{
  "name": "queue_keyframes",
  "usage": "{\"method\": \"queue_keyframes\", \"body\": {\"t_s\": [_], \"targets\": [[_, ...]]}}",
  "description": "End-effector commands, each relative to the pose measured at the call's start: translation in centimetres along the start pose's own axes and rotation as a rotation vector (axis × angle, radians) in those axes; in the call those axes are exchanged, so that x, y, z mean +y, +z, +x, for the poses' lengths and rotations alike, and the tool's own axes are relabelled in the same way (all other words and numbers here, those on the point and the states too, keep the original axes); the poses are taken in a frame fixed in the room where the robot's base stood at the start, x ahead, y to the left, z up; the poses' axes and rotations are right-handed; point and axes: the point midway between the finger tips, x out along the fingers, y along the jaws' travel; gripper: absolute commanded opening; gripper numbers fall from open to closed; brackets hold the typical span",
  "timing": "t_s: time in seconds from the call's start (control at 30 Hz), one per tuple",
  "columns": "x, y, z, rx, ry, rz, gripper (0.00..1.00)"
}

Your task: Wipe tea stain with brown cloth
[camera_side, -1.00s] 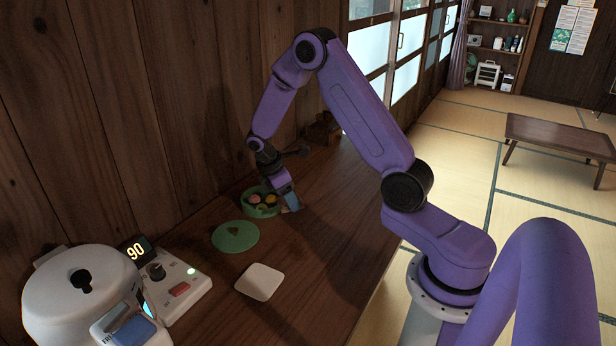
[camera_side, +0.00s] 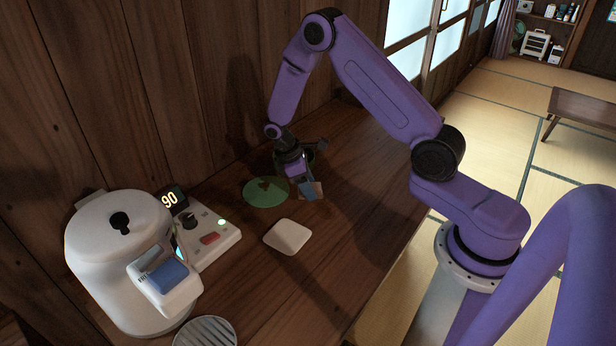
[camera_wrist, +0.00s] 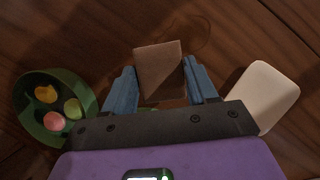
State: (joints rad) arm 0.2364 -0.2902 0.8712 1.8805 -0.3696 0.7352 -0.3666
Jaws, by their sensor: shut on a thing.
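The brown cloth (camera_wrist: 158,66) is a small flat square in the wrist view, held between the two blue fingers of my gripper (camera_wrist: 160,86). In the side view the cloth (camera_side: 314,190) shows at the tip of my gripper (camera_side: 306,186), low over the wooden counter. I cannot tell whether it touches the wood. A faint curved mark, possibly the tea stain (camera_wrist: 208,42), shows on the wood just beyond the cloth to the right in the wrist view. I cannot make out the stain in the side view.
A green box (camera_wrist: 50,108) with colored sweets is left of my gripper in the wrist view. The white square (camera_side: 287,236) lies nearer the side camera. A green lid (camera_side: 266,192) lies left of the gripper. A white kettle (camera_side: 128,255) stands front left. Counter right of the square is clear.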

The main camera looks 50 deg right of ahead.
Motion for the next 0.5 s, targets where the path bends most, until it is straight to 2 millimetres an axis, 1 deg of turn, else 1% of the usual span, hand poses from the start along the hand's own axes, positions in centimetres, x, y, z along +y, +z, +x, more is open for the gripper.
{"method": "queue_keyframes", "body": {"t_s": [0.2, 0.27, 0.3, 0.43, 0.47, 0.5], "targets": [[0.0, -0.8, 1.9, -0.002, -0.001, -0.001, 0.33], [0.0, -1.2, 3.0, -0.003, -0.002, -0.001, 0.33], [-0.3, -0.8, 2.7, -0.001, 0.0, -0.001, 0.29], [-1.1, -0.1, 3.5, -0.003, -0.001, -0.001, 0.29], [-1.2, 0.2, 3.3, -0.001, 0.0, -0.001, 0.29], [-1.5, 0.4, 3.5, -0.002, -0.001, -0.001, 0.29]]}}
